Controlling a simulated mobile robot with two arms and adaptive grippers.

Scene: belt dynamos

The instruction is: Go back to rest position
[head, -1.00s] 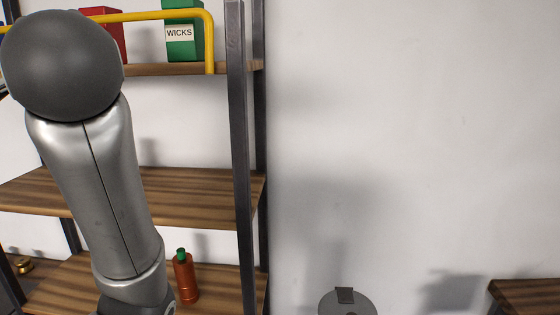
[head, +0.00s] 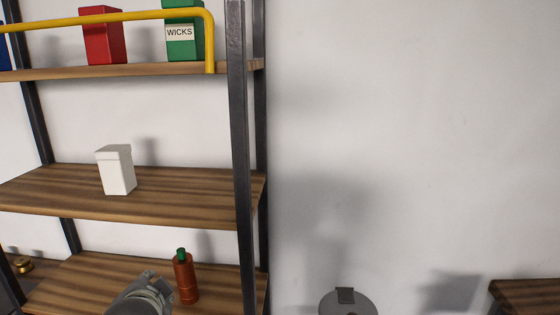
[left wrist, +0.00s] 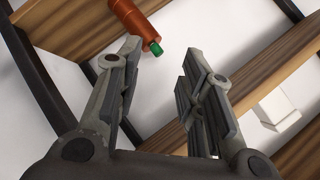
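My left gripper (left wrist: 163,85) is open in the left wrist view, with nothing between its fingers. The red-brown bottle with a green cap (left wrist: 137,22) shows beyond the fingertips there, apart from them. In the head view a grey part of my left arm shows at the bottom, left of the same bottle (head: 185,278), which stands upright on the lower shelf (head: 75,275). The fingers are not seen in the head view. My right gripper is not in either view.
A white box (head: 116,170) stands on the middle shelf (head: 190,190). A red box (head: 103,36) and a green box labelled WICKS (head: 184,45) stand on the upper shelf behind a yellow rail (head: 110,17). A dark post (head: 238,130) edges the shelving. A wooden surface (head: 525,297) is at lower right.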

